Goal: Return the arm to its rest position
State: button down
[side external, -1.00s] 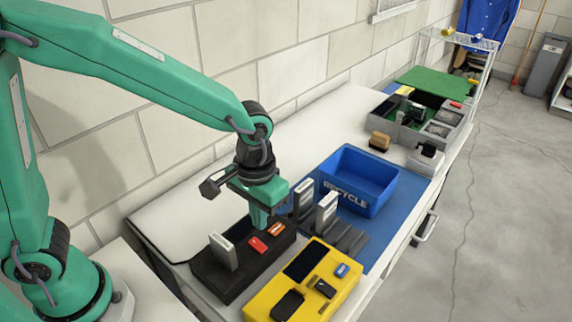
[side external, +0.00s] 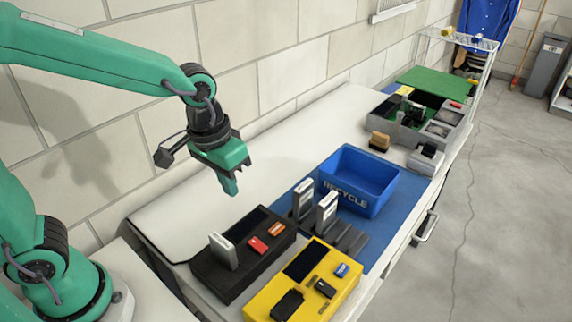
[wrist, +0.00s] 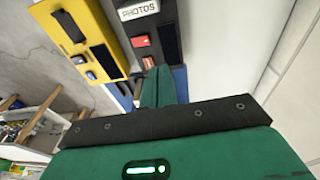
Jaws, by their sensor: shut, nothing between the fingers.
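My green arm reaches in from the left in the side external view. My gripper (side external: 231,187) hangs in the air above the white bench, behind and above the black tray, touching nothing. Its fingers are together and nothing is between them. In the wrist view my gripper (wrist: 165,75) also shows closed fingers, pointing towards the trays below.
A black tray (side external: 205,272) holds red and orange cards and an upright grey-white block. A yellow tray (side external: 262,300) stands beside it. A blue recycle bin (side external: 372,200) sits on a blue mat (side external: 412,195). The white bench (side external: 165,225) is bare along the wall.

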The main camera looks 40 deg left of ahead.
jog(key=s+a+r+t, duration=0.4)
jog(key=s+a+r, duration=0.2)
jog(key=s+a, duration=0.2)
jog(key=a, duration=0.2)
jog(key=shift+s+a+r+y, duration=0.2)
jog(key=shift+a+y, duration=0.1)
jog(key=shift+a, duration=0.05)
